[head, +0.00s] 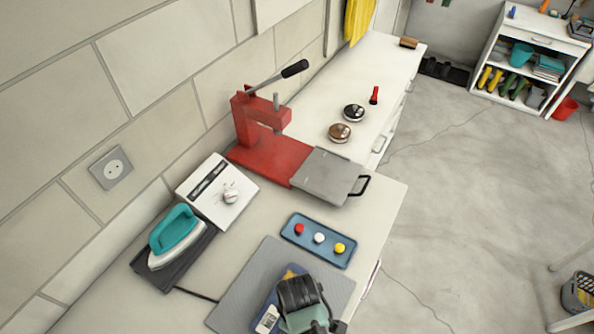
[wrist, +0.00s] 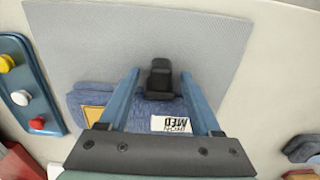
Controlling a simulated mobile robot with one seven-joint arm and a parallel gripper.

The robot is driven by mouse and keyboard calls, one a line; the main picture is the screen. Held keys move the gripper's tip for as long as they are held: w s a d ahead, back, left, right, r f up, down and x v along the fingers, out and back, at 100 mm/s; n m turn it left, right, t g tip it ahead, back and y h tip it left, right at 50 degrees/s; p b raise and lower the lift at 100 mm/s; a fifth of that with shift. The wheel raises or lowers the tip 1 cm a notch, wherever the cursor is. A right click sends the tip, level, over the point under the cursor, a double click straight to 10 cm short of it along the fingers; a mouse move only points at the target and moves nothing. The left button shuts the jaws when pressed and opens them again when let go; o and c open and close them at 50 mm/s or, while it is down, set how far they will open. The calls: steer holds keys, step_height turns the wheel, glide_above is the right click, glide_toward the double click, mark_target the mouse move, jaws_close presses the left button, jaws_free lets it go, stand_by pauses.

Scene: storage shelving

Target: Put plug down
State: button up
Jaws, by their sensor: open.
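A small black object that looks like the plug (wrist: 159,83) lies on the grey mat (wrist: 90,40) at the edge of a folded blue cloth (wrist: 85,105) with a white "MED" label, in the wrist view. My gripper (wrist: 161,75) is open, with one blue finger on either side of the plug and gaps between them. In the head view my gripper (head: 303,298) is over the mat (head: 240,285) and partly covers the cloth (head: 266,318); the plug cannot be made out there. A grey wall socket (head: 112,168) is at the left.
A teal iron (head: 174,234) rests on a dark stand, its black cord running toward the mat. A white control box (head: 215,188), a red press (head: 268,158) and a blue button panel (head: 319,240) stand close by. Some white counter is bare around the mat.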

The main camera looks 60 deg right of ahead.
jaws_close()
steer(key=shift+r, duration=0.1)
stand_by(0.3)
